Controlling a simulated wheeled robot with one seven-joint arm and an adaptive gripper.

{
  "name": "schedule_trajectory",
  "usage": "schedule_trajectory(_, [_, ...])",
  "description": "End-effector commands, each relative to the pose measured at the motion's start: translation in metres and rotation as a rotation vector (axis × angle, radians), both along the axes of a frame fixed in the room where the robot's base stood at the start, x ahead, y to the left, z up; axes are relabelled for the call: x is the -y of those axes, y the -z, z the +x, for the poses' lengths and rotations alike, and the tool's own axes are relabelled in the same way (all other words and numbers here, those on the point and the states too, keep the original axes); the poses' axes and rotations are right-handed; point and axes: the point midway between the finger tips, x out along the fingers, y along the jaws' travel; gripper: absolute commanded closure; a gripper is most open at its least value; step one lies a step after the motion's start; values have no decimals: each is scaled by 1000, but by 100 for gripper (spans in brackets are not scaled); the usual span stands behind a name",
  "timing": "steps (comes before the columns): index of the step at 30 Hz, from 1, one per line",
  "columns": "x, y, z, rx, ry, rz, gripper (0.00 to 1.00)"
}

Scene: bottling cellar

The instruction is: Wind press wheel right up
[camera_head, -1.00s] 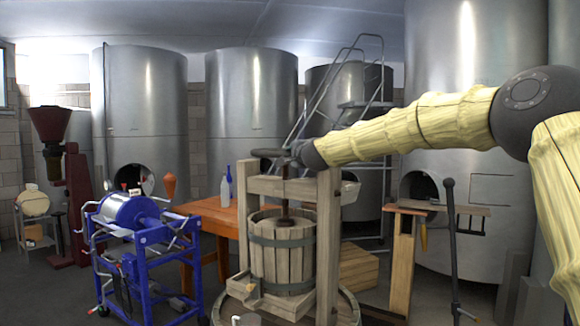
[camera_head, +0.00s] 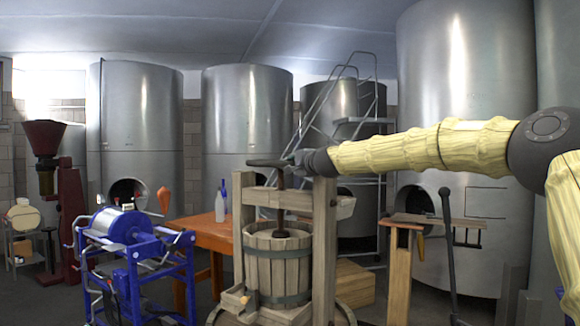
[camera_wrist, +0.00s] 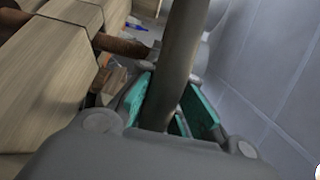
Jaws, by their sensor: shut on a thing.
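The wooden basket press (camera_head: 326,250) stands in the middle of the head view, with slatted basket, posts and crossbeam. Its dark press wheel (camera_head: 262,162) sits on top of the screw (camera_head: 281,180), a short way above the crossbeam. The screw runs down through the beam into the basket (camera_head: 277,262). My gripper (camera_head: 295,158) reaches in from the right and is at the wheel's right side. In the wrist view, my gripper's teal pads (camera_wrist: 180,105) are shut around a dark round bar of the wheel (camera_wrist: 181,50). The exact contact is partly hidden.
A blue-framed machine (camera_head: 130,255) stands at the left. Behind the press is an orange table (camera_head: 200,236) with bottles. A wooden stand (camera_head: 401,265) and a dark upright lever (camera_head: 448,240) are at the right. Steel tanks (camera_head: 462,120) line the back.

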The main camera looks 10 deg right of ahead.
Motion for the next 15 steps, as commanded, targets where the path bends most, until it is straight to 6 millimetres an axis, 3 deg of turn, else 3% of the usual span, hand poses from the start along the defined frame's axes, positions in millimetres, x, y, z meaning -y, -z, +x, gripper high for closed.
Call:
schedule_trajectory(2, [-6, 10, 0, -14, -11, -4, 100])
schedule_trajectory(3, [-6, 10, 0, -14, -11, -4, 85])
schedule_trajectory(7, [-6, 10, 0, -14, -11, -4, 68])
schedule_trajectory(15, [-4, 5, 0, -8, -6, -2, 68])
